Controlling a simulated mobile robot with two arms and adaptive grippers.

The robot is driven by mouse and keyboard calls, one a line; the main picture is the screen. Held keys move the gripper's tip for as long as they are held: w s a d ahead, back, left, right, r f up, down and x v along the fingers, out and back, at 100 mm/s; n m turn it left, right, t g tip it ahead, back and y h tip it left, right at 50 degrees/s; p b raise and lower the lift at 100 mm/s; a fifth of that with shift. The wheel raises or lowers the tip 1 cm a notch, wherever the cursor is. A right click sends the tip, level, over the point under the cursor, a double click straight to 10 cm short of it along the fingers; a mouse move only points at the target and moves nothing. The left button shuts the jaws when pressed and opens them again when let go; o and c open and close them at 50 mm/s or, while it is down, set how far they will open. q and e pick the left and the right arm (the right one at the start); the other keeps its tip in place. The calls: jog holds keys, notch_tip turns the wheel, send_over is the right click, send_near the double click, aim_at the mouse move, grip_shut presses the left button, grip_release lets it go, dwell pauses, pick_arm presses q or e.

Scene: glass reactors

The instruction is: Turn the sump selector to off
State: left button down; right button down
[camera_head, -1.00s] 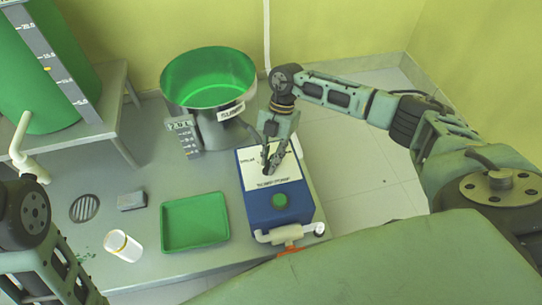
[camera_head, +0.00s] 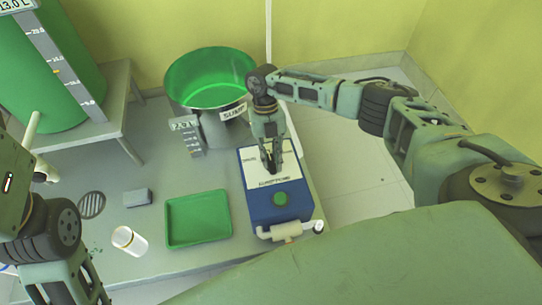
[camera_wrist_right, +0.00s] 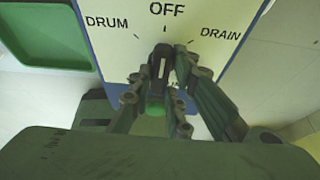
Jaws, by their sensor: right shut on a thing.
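The sump selector is a black knob (camera_wrist_right: 161,66) with a white pointer line, on the white panel (camera_wrist_right: 118,52) marked DRUM, OFF and DRAIN. In the right wrist view its pointer runs up the picture, towards the OFF mark. My right gripper (camera_head: 272,168) is at the knob on the blue box (camera_head: 265,208); its fingers also show in the right wrist view (camera_wrist_right: 168,90), one on each side of the knob, shut on it. The fingers hide part of the knob and panel. Part of my left arm shows at the left, but its gripper is not visible.
A green button (camera_head: 280,198) is on the box's front part, with pale pipework (camera_head: 287,230) below. A green tray (camera_head: 198,218), a white cup (camera_head: 128,240) and a grey block (camera_head: 137,197) are to the left. The sump pot (camera_head: 195,105) stands behind.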

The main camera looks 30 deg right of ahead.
dwell(0.5)
jog(key=c, duration=1.6)
grip_release()
jog(key=shift+c, duration=0.2)
jog(key=v, duration=1.2)
jog(key=shift+w, duration=0.1)
